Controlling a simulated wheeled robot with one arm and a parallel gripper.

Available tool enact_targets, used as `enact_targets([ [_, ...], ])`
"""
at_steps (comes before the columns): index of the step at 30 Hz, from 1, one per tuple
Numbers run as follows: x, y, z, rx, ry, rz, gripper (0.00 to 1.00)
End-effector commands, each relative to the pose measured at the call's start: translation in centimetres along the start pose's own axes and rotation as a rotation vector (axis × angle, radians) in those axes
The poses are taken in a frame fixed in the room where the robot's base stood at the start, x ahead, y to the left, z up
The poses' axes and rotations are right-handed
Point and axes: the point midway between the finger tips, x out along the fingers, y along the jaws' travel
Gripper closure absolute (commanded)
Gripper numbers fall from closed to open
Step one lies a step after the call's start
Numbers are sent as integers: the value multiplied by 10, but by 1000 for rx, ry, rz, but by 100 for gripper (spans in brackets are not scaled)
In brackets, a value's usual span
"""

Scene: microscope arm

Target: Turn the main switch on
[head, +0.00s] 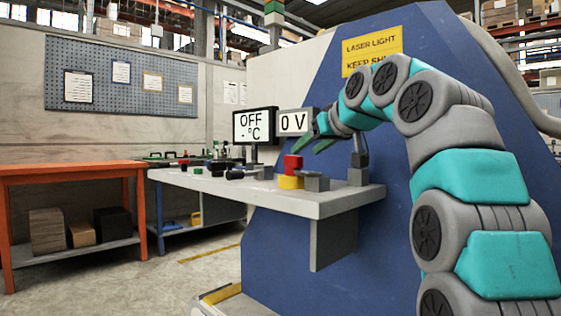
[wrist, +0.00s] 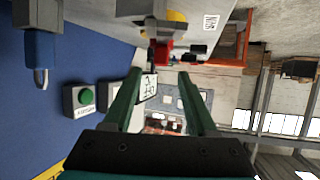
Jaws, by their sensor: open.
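A red knob (head: 292,164) on a round yellow base (head: 290,182) stands on the grey shelf (head: 330,202) of the blue machine; it looks like the main switch. The red knob (wrist: 160,50) and yellow base (wrist: 177,17) also show at the top of the wrist view. My gripper (head: 305,150) is open and empty, above and a little right of the knob, apart from it. In the wrist view my gripper (wrist: 159,76) has its two green fingers spread, with the knob beyond the tips. One display (head: 254,126) reads OFF °C; another (head: 294,122) reads 0 V.
Grey blocks (head: 316,182) stand on the shelf right of the yellow base. An orange bench (head: 75,168) stands at far left.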

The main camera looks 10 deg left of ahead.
Motion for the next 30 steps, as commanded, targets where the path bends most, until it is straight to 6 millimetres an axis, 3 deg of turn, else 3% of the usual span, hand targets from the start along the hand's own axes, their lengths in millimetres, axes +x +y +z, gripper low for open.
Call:
enact_targets([
  [8, 4, -1, -5, -9, 14, 0, 43],
  [24, 69, -1, -4, -8, 9, -1, 43],
  [30, 77, -1, -4, -7, 11, -1, 43],
])
